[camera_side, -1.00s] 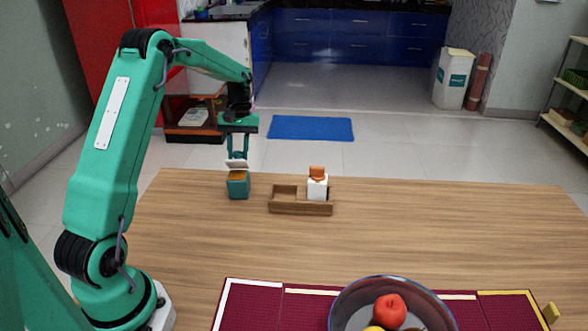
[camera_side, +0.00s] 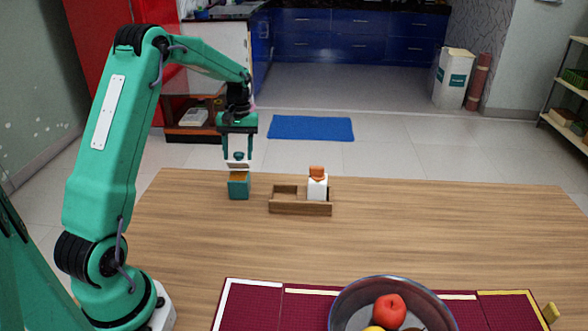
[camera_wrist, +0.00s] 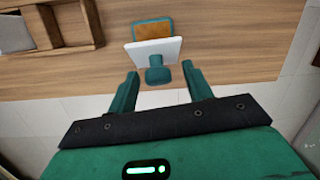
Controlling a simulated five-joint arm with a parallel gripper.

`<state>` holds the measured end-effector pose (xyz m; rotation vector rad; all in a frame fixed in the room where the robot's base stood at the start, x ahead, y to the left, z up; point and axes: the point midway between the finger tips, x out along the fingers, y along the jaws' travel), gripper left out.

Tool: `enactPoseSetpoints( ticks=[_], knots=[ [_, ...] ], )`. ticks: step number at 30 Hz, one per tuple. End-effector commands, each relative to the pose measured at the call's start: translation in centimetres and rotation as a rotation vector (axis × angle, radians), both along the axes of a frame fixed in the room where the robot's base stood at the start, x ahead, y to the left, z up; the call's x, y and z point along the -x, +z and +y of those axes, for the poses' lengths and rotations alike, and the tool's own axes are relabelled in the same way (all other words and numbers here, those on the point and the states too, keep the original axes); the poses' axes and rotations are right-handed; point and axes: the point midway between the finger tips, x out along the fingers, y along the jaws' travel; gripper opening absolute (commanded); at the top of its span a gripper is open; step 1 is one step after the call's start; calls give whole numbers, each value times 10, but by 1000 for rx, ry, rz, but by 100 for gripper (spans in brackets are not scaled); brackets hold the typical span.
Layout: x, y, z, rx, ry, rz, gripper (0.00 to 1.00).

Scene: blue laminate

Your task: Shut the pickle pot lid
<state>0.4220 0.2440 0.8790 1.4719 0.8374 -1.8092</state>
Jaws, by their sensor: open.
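The pickle pot (camera_side: 238,189) is a small teal box with orange-brown contents showing at its top, near the table's far left edge. It also shows in the wrist view (camera_wrist: 140,20). Its white lid (camera_side: 238,166) stands raised at the pot's far side, leaving the top uncovered. The lid's teal knob (camera_wrist: 158,76) points toward my gripper. My gripper (camera_side: 239,157) is open just above the lid. In the wrist view the two fingers (camera_wrist: 160,70) are spread on either side of the knob, with gaps and nothing held.
A wooden tray (camera_side: 287,208) sits right of the pot, with a white container (camera_side: 318,190) with an orange-brown top in its right part. A glass bowl of fruit (camera_side: 440,312) stands on a dark red mat (camera_side: 262,305) in front. The middle of the table is clear.

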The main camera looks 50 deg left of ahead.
Motion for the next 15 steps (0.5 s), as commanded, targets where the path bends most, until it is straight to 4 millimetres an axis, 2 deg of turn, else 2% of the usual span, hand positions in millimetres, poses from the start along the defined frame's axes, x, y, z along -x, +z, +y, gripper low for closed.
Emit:
enactPoseSetpoints(
  ticks=[5,15],
  knots=[
    [-2,12,1,-2,0,-3,50],
    [-9,54,5,-2,0,-3,50]
  ],
)
